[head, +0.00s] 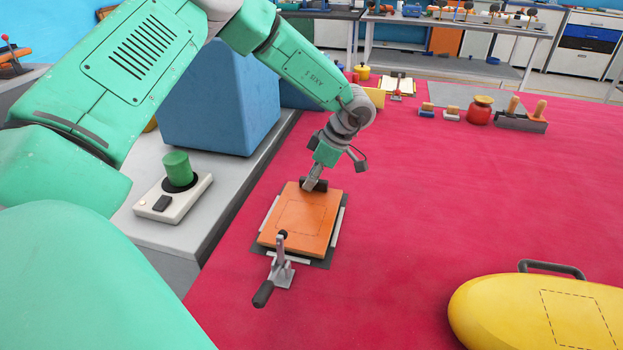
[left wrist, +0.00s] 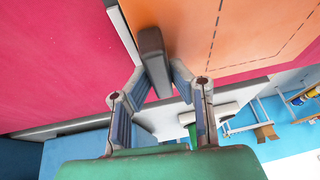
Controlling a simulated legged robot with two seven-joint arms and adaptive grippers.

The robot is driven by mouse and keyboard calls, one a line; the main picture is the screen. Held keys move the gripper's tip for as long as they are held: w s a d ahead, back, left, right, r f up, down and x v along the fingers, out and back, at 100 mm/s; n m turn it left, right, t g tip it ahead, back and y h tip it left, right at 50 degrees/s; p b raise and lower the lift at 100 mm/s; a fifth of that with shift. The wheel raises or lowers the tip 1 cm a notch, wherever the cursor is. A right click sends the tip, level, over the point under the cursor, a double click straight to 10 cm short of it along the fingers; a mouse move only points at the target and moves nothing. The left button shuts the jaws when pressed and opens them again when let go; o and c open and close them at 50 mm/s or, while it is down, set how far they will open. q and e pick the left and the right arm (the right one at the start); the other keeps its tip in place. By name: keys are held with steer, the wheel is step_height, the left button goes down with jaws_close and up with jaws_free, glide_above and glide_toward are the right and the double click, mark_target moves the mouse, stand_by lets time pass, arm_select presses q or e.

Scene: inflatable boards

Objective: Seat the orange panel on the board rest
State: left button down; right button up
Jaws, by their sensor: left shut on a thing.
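The orange panel (head: 298,220), with a dashed outline, is over the board rest (head: 322,263), a dark plate with pale strips showing around it on the red table. I cannot tell whether it lies fully flat. My left gripper (head: 314,182) is at its far edge, shut on a dark handle. In the left wrist view, the fingers (left wrist: 160,78) close around this dark handle (left wrist: 153,55) beside the orange panel (left wrist: 225,35). A toggle clamp (head: 281,268) with a dark grip stands at the panel's near edge. My right gripper is not in view.
A yellow inflatable board (head: 540,310) with a handle lies at the lower right. Several small items stand at the back. The middle of the table is clear.

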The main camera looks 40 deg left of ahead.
arm_select(q)
steer(key=shift+f+p, duration=0.2)
steer(key=shift+p, duration=0.45)
stand_by(0.9)
steer(key=shift+f, duration=0.3)
stand_by(0.8)
steer(key=c, duration=0.9)
jaws_free()
steer(key=shift+r, duration=0.1)
steer(key=shift+r+p, duration=2.9)
steer(key=shift+p, duration=0.4)
